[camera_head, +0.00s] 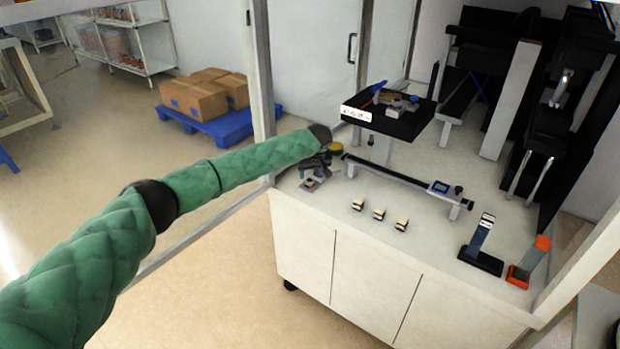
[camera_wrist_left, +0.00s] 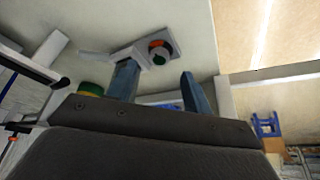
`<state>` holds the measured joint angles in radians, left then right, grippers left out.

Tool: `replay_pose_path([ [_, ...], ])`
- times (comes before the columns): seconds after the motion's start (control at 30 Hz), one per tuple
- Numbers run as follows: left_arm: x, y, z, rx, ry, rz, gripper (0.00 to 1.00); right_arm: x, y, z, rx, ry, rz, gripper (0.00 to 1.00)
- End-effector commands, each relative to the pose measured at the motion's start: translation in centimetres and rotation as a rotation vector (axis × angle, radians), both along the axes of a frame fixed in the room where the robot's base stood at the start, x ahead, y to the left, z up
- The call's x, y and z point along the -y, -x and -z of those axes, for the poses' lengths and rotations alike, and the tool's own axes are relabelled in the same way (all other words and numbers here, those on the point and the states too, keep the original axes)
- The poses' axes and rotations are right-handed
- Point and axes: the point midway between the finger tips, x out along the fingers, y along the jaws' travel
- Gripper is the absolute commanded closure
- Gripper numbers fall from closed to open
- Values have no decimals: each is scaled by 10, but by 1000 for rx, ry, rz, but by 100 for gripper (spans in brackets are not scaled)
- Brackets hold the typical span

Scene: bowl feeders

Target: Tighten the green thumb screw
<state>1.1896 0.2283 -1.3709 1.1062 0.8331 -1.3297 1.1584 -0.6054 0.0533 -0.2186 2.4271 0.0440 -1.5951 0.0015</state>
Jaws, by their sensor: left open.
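My left arm reaches in over the left end of the workbench. My left gripper (camera_head: 318,162) is at the bench's left edge, small and partly hidden by my wrist. In the left wrist view the gripper (camera_wrist_left: 160,78) is open, with its two blue-grey fingers apart. Beyond the fingertips a pale fixture (camera_wrist_left: 128,52) carries a round knob (camera_wrist_left: 158,52) with orange-red and green parts. I see nothing between the fingers. A green and yellow round part (camera_wrist_left: 90,87) is beside the left finger, partly hidden by the gripper body. I cannot tell which green part is the thumb screw.
A black raised plate (camera_head: 395,118) with small parts and a low black rail (camera_head: 400,180) stand near the gripper. Several small blocks (camera_head: 379,214) lie on the white bench. Two stands, black (camera_head: 481,262) and orange (camera_head: 519,277), are at the front right.

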Motion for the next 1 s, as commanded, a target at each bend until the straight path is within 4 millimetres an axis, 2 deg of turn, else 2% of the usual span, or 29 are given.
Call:
replay_pose_path([
  [0.3, -4, -14, 35, 0, -1, 0, 50, 8, 4, -11, -20, 18, 8, 64],
  [0.7, -4, -17, 42, 1, -1, 1, 50, 9, 6, -12, -28, 20, 10, 64],
  [0.93, -4, -17, 42, 1, -1, 1, 94, 9, 6, -11, -27, 19, 11, 64],
  [1.0, -4, -17, 42, 1, -1, 1, 94, 9, 5, -11, -27, 19, 11, 64],
])
